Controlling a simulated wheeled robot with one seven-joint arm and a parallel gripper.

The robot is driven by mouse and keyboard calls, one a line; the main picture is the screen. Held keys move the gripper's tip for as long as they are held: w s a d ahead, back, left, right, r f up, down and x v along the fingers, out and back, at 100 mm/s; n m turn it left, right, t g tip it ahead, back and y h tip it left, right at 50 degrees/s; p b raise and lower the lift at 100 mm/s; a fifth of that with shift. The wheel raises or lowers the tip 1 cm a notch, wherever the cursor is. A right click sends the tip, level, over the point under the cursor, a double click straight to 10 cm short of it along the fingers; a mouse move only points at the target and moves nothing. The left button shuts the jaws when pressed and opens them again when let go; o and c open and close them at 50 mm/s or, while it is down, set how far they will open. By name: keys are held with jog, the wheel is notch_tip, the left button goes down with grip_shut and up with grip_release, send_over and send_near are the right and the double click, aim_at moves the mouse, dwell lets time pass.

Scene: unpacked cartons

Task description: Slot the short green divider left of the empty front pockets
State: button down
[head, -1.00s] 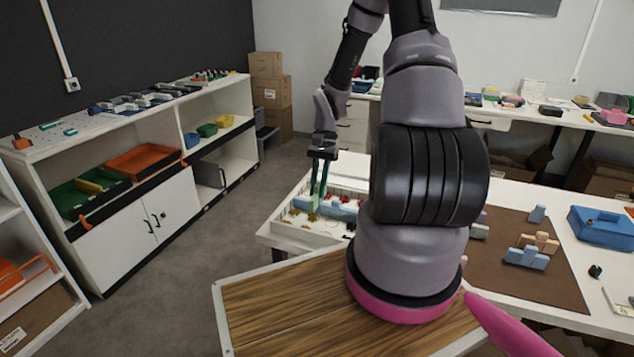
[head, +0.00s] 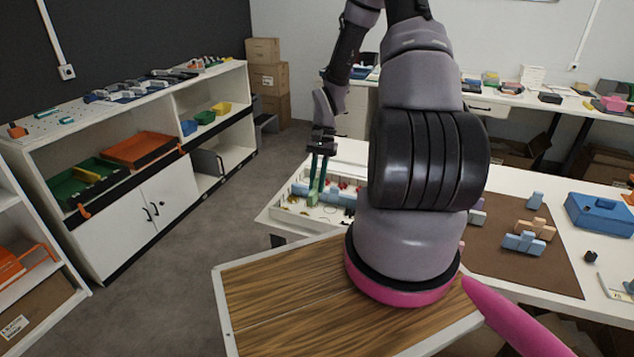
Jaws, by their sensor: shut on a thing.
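The divider is at the tray's left part, in front of or among light blue dividers (head: 337,197). Small yellow and red pieces lie in pockets around it. I cannot tell whether its lower edge sits in a slot. My arm hides the right part of the tray, and the empty front pockets are too small to make out clearly.
The white table (head: 352,152) carries the tray. A brown mat (head: 545,262) with several light blue and tan blocks (head: 524,242) and a blue box (head: 601,222) lie to the right. A white shelf unit (head: 165,190) stands at the left, with open floor between.

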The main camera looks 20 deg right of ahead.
aim_at(317, 198)
jog(key=shift+f, duration=0.15)
jog(key=shift+f, duration=2.85)
jog(key=c, duration=0.7)
grip_release()
jog(key=shift+f, duration=0.1)
jog(key=shift+c, duration=0.2)
jog(key=v, duration=1)
jog(key=shift+w+d+r, duration=0.1)
jog(key=shift+w+r, duration=0.05)
jog(key=shift+r, duration=0.25)
